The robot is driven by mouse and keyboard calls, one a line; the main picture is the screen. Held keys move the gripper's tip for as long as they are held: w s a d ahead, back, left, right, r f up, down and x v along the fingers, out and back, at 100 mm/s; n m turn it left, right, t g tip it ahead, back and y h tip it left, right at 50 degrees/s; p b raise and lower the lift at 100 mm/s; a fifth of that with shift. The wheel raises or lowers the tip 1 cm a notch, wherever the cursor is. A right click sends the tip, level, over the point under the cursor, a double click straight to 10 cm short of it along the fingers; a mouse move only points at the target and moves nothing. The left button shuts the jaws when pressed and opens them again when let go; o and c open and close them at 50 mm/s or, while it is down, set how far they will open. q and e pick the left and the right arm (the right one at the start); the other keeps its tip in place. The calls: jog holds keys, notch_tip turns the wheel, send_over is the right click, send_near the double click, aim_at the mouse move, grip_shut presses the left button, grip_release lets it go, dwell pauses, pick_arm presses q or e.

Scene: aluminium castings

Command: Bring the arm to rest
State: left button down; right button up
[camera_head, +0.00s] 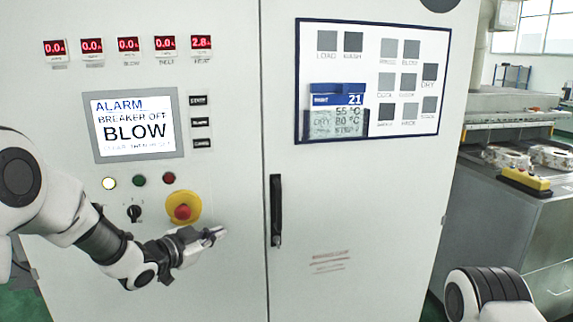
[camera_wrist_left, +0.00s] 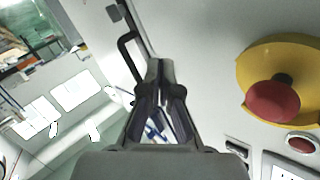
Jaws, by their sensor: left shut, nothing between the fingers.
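My left arm comes in from the left in the head view. Its gripper (camera_head: 217,233) is shut and empty, in front of the grey cabinet (camera_head: 345,200), just below and right of the red emergency stop button (camera_head: 182,212) on its yellow base. In the left wrist view the closed fingers (camera_wrist_left: 160,68) point toward the cabinet, with the red button (camera_wrist_left: 272,101) to their right. I cannot tell the exact gap to the cabinet. My right arm shows only as a rounded link at the bottom right of the head view; its gripper is out of view.
The cabinet has a black door handle (camera_head: 276,210), an alarm screen (camera_head: 134,124) reading "BREAKER OFF BLOW", a selector knob (camera_head: 134,213) and several buttons. A board (camera_head: 372,80) with a blue-topped card (camera_head: 337,112) is on the right door. A metal bench (camera_head: 520,215) with castings stands at right.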

pick_arm(q)
jog(key=s+f+n+g+y, duration=0.1)
jog(key=s+f+n+g, duration=0.1)
jog(key=s+f, duration=0.7)
jog(key=s+f+n+g+y, duration=0.2)
jog(key=s+f+g, duration=0.15)
jog(key=f, duration=0.95)
jog(key=s+f+n+g+y, duration=0.1)
jog(key=s+f+n+g, duration=0.1)
jog(key=s+f, duration=0.8)
jog(key=s+a+f+n+g+y, duration=0.2)
jog(key=s+a+f+g, duration=0.1)
jog(key=s, duration=0.8)
jog(key=s+a+f+n+g+y, duration=0.1)
jog(key=s+a+f+n+g, duration=0.2)
jog(key=s, duration=0.8)
jog(key=shift+s+f+y+b, duration=0.3)
jog(key=shift+s+f+y, duration=0.1)
jog(key=shift+f, duration=0.5)
jog(key=shift+w, duration=0.1)
